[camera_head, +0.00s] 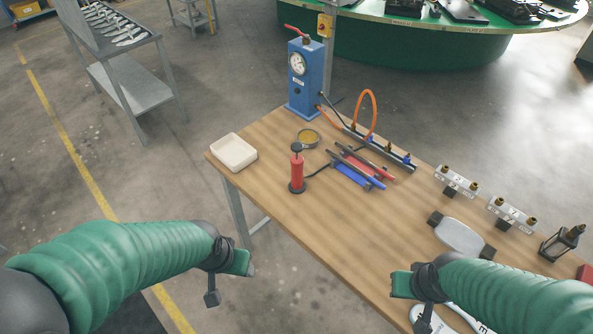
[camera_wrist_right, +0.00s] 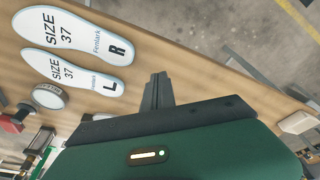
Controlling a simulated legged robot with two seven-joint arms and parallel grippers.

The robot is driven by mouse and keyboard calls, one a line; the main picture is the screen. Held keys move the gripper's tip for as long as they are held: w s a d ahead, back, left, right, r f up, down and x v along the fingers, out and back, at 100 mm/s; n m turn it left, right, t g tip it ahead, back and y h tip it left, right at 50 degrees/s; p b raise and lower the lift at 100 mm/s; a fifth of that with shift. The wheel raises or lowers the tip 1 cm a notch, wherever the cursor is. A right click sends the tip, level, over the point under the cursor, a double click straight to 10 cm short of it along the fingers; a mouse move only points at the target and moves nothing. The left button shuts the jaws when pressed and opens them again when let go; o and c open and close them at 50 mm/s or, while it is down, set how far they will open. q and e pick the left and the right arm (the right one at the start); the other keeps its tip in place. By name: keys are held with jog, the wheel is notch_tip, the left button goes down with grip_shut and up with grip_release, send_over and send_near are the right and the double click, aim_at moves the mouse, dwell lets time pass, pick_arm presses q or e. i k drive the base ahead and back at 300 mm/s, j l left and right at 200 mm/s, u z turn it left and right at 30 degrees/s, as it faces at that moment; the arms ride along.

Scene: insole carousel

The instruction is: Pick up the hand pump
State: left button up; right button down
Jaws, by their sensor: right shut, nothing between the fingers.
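The hand pump (camera_head: 297,168) is red with a black base and a black top handle. It stands upright on the wooden table (camera_head: 262,150), near its left front edge, with a dark hose running from it to the right. My left gripper (camera_head: 247,264) is off the table's front edge, below and left of the pump and apart from it. Its fingers are not clear. My right gripper (camera_head: 398,284) is over the front edge, well right of the pump. In the right wrist view its fingers (camera_wrist_right: 157,88) are closed together and empty.
A white tray (camera_head: 234,153) stands left of the pump. Blue and red tools (camera_head: 360,168) and a round tin (camera_head: 307,138) lie close by. A blue gauge unit (camera_head: 305,80) stands behind. Two insoles (camera_wrist_right: 78,50) lie near my right gripper.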

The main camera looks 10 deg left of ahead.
aim_at(298, 185)
jog(key=i+j, duration=0.15)
jog(key=j, duration=0.2)
jog(key=i+j, duration=0.1)
jog(key=j, duration=0.25)
jog(key=i+j, duration=0.15)
jog(key=j, duration=0.25)
jog(key=i+j, duration=0.1)
jog(key=j, duration=0.25)
jog(key=z, duration=0.05)
